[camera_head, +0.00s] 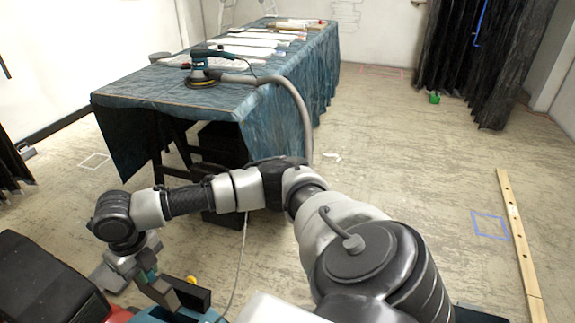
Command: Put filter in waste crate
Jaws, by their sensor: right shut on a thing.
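My right arm reaches in from the lower right and bends down at the left, where my right gripper (163,288) points down near the bottom edge. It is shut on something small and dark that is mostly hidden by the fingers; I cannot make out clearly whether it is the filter. A teal box-like thing (150,315) shows just below the gripper, cut off by the bottom edge. I cannot tell whether it is the waste crate. My left gripper is not in view.
A black and red case (40,285) stands at the lower left. A table with a blue-green cloth (125,118) stands ahead, with a sander (202,75) and its grey hose on it. A wooden beam (518,235) lies on the right.

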